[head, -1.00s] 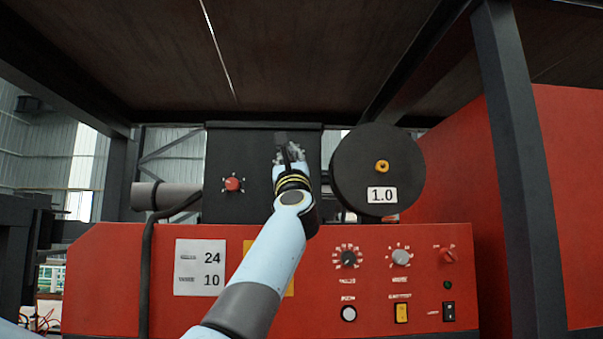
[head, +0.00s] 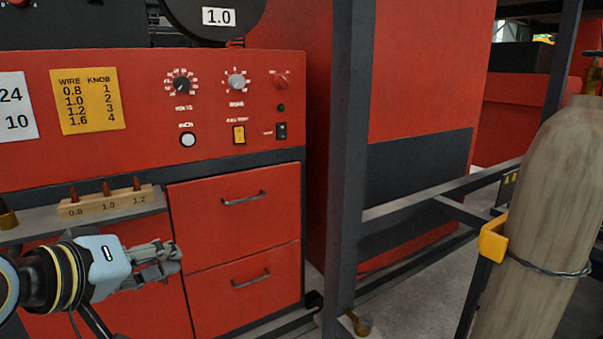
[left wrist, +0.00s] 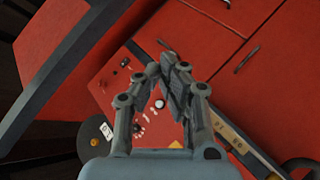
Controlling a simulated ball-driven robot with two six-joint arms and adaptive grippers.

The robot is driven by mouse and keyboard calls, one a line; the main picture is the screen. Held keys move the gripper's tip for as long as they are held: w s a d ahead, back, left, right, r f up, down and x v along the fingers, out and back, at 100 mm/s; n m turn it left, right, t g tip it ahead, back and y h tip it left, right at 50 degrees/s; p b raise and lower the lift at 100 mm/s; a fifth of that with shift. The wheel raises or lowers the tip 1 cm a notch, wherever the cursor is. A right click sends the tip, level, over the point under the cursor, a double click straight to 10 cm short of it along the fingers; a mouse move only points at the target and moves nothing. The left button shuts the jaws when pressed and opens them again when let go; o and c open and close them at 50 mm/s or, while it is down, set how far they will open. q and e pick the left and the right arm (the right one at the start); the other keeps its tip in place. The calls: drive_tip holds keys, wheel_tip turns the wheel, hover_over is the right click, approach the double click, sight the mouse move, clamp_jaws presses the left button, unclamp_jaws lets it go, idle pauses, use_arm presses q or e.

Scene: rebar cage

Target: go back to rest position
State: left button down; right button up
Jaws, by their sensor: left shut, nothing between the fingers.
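My left gripper (head: 160,262) is at the lower left of the head view, in front of the red drawers and just below the nozzle holder. It is shut and empty, apart from everything around it. In the left wrist view its fingers (left wrist: 172,75) meet at the tips, with the red machine behind them. My right gripper is in neither view.
A red machine has a control panel (head: 215,110), drawers (head: 240,235) and a wooden holder (head: 105,205) with copper tips. A dark post (head: 345,150) stands right of it. A beige cylinder (head: 540,220) stands at the right. Bare floor (head: 415,290) shows between them.

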use_arm(q)
drive_tip(key=s+a+f+m+g+y, duration=0.2)
drive_tip(key=s+a+f+g, duration=0.15)
drive_tip(key=s, duration=0.45)
drive_tip(key=s+a+f+m+g+y, duration=0.2)
drive_tip(key=s+f, duration=0.2)
drive_tip(key=s, duration=0.5)
drive_tip(key=s+a+f+m+g+y, duration=0.2)
drive_tip(key=s+a+f+g, duration=0.15)
drive_tip(key=s, duration=0.45)
wheel_tip(320, 180, down, 38)
drive_tip(key=s+a+b, duration=0.2)
drive_tip(key=b, duration=0.9)
drive_tip(key=s+f+g+b, duration=0.1)
drive_tip(key=s+f+b, duration=0.2)
drive_tip(key=s+f, duration=0.6)
drive_tip(key=s+f+g+b, duration=0.1)
drive_tip(key=s+f+b, duration=0.3)
drive_tip(key=s+f, duration=0.5)
wheel_tip(320, 180, down, 5)
drive_tip(key=shift+s+a+f, duration=0.15)
drive_tip(key=shift+s+a, duration=0.05)
drive_tip(key=shift+a, duration=0.1)
